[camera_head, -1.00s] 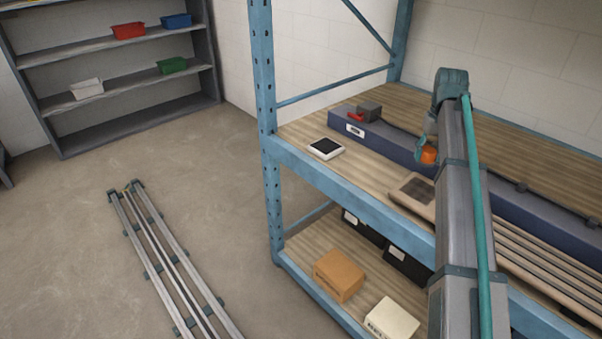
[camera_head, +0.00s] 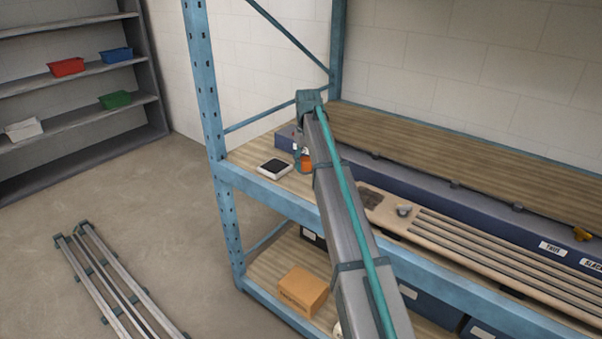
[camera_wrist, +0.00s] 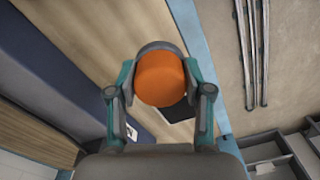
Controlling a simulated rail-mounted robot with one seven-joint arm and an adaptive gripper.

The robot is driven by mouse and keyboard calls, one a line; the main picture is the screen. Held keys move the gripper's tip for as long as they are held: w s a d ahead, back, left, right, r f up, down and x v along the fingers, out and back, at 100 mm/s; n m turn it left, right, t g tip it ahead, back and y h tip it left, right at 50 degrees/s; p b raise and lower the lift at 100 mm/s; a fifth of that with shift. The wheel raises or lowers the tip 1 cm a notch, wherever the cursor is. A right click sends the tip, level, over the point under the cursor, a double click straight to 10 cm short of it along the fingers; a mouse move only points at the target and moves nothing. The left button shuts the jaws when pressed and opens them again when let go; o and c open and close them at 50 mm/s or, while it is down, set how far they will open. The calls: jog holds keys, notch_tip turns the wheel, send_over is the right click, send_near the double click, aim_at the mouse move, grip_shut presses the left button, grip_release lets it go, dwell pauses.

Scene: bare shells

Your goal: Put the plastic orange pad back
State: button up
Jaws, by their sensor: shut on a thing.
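The orange pad (camera_wrist: 161,79) is round and sits between the two fingers of my gripper (camera_wrist: 160,92) in the wrist view. A grey rounded piece shows behind its far edge. In the head view the orange pad (camera_head: 306,162) shows as a small patch beside my arm, above the shelf's wooden deck. My gripper (camera_head: 303,160) is shut on it and is partly hidden by my arm there. The small white device with a dark top (camera_head: 274,168) lies on the deck just left of the pad; its dark top also shows partly behind the pad in the wrist view (camera_wrist: 180,112).
A long blue box (camera_head: 470,225) runs along the deck. A tan slatted board (camera_head: 480,240) lies in front of it. Blue rack posts (camera_head: 205,90) stand at the left. A cardboard box (camera_head: 303,291) is on the lower shelf. Metal rails (camera_head: 110,285) lie on the floor.

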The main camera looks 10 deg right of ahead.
jog(key=p, duration=0.2)
send_over(303, 183)
jog(key=f, duration=0.6)
jog(key=shift+s, duration=0.2)
jog(key=shift+w+f+p, duration=0.2)
jog(key=shift+f+p, duration=0.5)
jog(key=shift+f, duration=1.1)
jog(key=shift+f, duration=0.15)
jog(key=o, duration=1.3)
notch_tip(303, 183, up, 12)
jog(key=b, duration=0.3)
jog(key=shift+r, duration=0.2)
